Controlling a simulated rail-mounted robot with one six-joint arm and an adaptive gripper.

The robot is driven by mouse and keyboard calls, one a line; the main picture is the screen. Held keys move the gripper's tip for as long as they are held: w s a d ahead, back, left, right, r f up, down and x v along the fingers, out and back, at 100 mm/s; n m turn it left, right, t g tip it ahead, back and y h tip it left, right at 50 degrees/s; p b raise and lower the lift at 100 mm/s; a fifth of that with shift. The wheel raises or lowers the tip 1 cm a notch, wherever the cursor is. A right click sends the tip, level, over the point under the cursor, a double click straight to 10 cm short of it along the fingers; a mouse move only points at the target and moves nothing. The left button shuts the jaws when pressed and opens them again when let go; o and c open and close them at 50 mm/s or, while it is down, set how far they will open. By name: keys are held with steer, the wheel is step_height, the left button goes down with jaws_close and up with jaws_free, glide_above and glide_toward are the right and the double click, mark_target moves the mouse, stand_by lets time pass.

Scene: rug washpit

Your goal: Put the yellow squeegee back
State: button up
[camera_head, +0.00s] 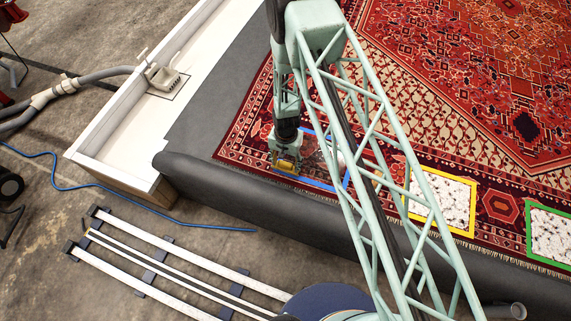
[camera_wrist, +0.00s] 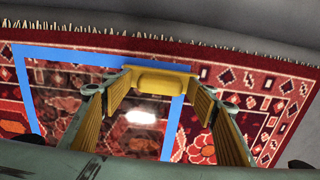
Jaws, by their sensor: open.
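The yellow squeegee (camera_wrist: 160,80) shows as a yellow block at the ends of my fingers in the wrist view, at the edge of a blue-outlined patch (camera_wrist: 75,54) of rug. In the head view my gripper (camera_head: 286,163) is low over the fringed near edge of the red rug (camera_head: 450,75), at the blue outline (camera_head: 312,183). A little yellow shows there, but the squeegee is mostly hidden by my gripper.
Yellow-outlined (camera_head: 441,202) and green-outlined (camera_head: 552,234) patches with white, speckled surfaces lie to the right. A dark padded roll (camera_head: 225,180) runs along the rug's near side. A white trough (camera_head: 125,135) with a hose (camera_head: 90,77) stands left. A blue cord crosses the floor.

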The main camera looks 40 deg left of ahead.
mark_target(286, 163)
step_height(286, 163, up, 12)
steer(key=p, duration=0.2)
steer(key=shift+f, duration=0.2)
stand_by(0.3)
steer(key=shift+w, duration=0.1)
stand_by(0.8)
